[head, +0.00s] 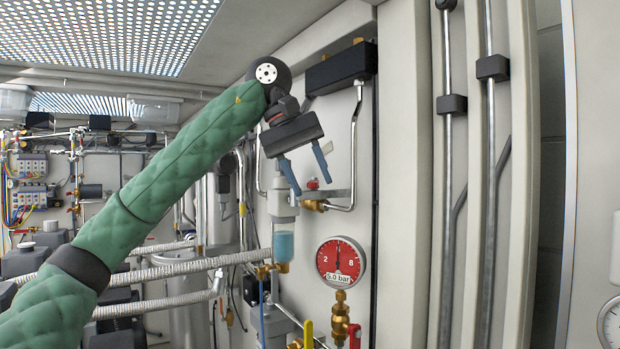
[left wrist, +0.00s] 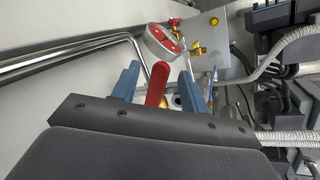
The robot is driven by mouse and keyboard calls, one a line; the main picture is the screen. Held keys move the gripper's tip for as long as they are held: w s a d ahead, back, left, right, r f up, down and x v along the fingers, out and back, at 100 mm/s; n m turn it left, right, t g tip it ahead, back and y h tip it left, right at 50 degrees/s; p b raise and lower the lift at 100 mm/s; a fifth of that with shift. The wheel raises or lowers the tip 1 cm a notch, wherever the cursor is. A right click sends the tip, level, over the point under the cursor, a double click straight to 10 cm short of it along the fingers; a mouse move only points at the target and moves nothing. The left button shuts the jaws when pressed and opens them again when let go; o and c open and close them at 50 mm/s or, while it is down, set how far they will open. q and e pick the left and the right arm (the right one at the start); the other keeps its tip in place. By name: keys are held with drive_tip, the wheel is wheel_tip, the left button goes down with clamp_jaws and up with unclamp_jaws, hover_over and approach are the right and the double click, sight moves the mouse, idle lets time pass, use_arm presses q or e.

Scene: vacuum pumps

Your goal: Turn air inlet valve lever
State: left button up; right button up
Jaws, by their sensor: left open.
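A red valve lever (left wrist: 157,86) shows in the left wrist view between the two blue fingers of my left gripper (left wrist: 160,74). The fingers stand apart, one on each side of it, with a visible gap; I cannot tell whether either touches it. In the head view my left gripper (head: 312,182) points down at the wall panel, open. A small red part (head: 312,184) shows between its fingertips, just above a brass valve (head: 314,205). The frames carry no label naming the air inlet valve. My right gripper is not in view.
A red pressure gauge (head: 341,262) marked 5.0 bar sits below the brass valve. A blue-filled bowl (head: 284,246) hangs to its left. Yellow (head: 308,335) and red (head: 355,336) levers are at the bottom. A bent metal pipe (head: 354,150) and black block (head: 341,67) are close by.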

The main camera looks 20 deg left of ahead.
use_arm(q)
drive_tip(key=shift+a+r, duration=0.15)
drive_tip(key=shift+r, duration=0.2)
drive_tip(key=p+v, duration=0.3)
drive_tip(key=v, duration=0.3)
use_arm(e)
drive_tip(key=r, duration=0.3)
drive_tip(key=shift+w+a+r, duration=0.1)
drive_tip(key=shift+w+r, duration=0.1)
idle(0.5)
